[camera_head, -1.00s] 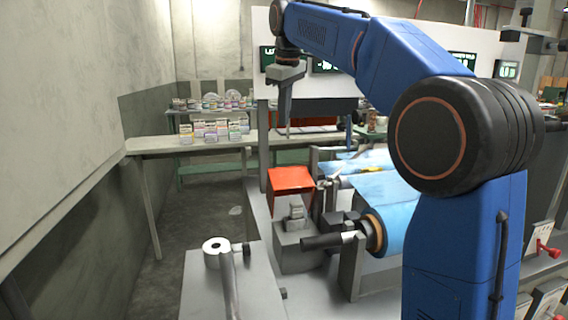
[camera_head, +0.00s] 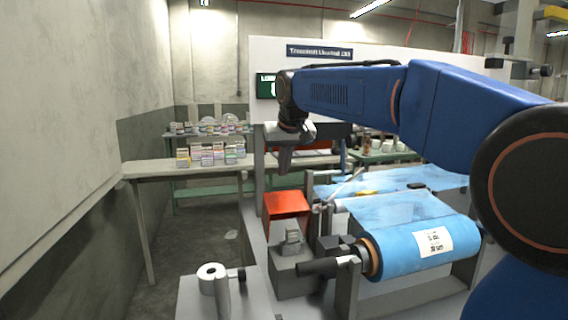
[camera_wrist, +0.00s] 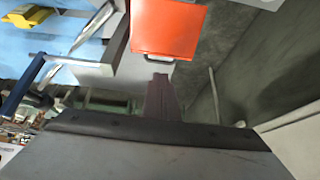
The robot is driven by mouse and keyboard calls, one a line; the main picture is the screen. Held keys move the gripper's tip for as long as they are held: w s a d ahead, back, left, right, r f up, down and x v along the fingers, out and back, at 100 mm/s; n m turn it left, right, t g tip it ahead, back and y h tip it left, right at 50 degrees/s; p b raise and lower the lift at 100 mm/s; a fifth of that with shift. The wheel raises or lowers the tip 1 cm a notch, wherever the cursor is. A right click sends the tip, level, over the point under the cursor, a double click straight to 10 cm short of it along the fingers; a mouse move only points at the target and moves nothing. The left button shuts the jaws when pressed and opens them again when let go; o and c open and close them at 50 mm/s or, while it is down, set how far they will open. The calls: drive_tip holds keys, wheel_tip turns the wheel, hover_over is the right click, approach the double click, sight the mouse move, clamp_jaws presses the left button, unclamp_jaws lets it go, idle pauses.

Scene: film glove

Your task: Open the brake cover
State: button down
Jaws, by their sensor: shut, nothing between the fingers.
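The brake cover appears to be the orange-red box-shaped cover (camera_head: 287,202) on the machine's near left corner in the head view. Its top is lighter and its front darker; it looks closed. In the wrist view the orange cover (camera_wrist: 168,27) fills the top middle, with a small handle along its lower edge. My gripper (camera_head: 285,168) hangs above and behind the cover in the head picture, apart from it. In the wrist view my gripper (camera_wrist: 160,82) has its fingers together and empty, pointing toward the cover's handle edge. I cannot tell the exact gap.
A blue film roll (camera_head: 425,248) lies right of the cover. A grey block (camera_head: 291,250) stands in front of it. A white roll (camera_head: 211,277) sits on a near grey stand. A bench with small boxes (camera_head: 208,153) is behind left. The floor at left is clear.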

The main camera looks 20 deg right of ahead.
sight(277, 192)
drive_tip(key=x, duration=0.9)
drive_tip(key=shift+w+f, duration=0.15)
drive_tip(key=shift+f, duration=0.15)
drive_tip(key=shift+w, duration=0.1)
drive_tip(key=shift+w+f+g, duration=0.7)
drive_tip(key=shift+w+g, duration=0.1)
drive_tip(key=shift+w, duration=0.25)
drive_tip(key=shift+w+f, duration=0.6)
drive_tip(key=shift+w, duration=0.1)
drive_tip(key=shift+r, duration=0.15)
